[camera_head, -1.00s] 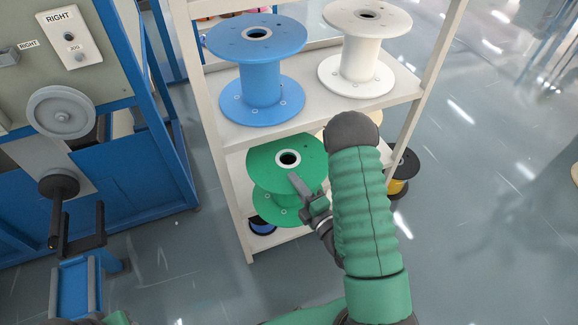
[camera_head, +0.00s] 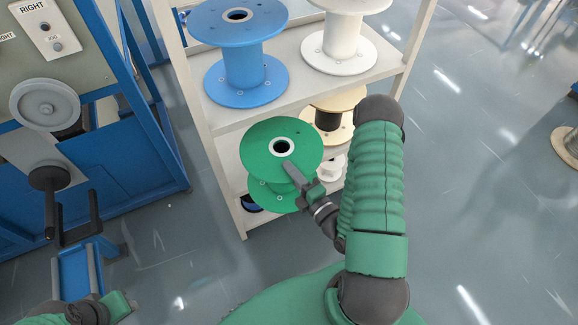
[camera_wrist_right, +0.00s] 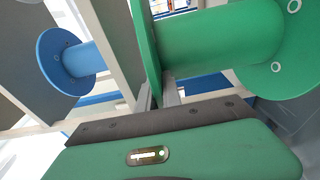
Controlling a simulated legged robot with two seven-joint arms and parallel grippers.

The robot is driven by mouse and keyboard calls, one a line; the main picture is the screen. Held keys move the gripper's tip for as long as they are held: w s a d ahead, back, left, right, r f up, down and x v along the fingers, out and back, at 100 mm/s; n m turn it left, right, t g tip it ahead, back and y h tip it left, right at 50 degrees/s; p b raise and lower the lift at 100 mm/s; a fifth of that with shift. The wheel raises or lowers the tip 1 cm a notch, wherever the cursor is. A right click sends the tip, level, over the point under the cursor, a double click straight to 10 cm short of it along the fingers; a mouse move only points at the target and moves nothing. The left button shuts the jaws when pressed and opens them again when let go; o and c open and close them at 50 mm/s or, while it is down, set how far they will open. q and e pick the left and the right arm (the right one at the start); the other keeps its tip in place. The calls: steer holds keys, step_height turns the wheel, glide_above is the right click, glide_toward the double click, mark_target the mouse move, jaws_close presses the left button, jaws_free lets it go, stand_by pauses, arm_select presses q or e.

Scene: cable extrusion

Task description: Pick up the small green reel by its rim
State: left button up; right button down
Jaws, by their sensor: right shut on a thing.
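The green reel (camera_head: 262,143) is at the front of the lower part of the white rack in the head view, its upper flange overlapping the rack's front edge. My right gripper (camera_head: 296,178) is shut on the near rim of that flange. In the right wrist view the flange (camera_wrist_right: 146,40) passes between the two fingers (camera_wrist_right: 160,96). The reel's barrel and other flange lie right of it. I cannot tell whether the lower flange touches the shelf.
A blue reel (camera_head: 242,62) and a white reel (camera_head: 338,42) stand on the shelf above. A tan-flanged reel (camera_head: 338,103) and a small white reel (camera_head: 332,168) are behind the green one. A blue machine (camera_head: 105,170) stands left.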

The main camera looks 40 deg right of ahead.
steer(key=s+a+p, duration=0.3)
steer(key=s+p, duration=0.2)
steer(key=s, duration=0.9)
steer(key=shift+s+a+r+p, duration=0.15)
steer(key=shift+s+a+p, duration=0.15)
steer(key=shift+s+p, duration=0.1)
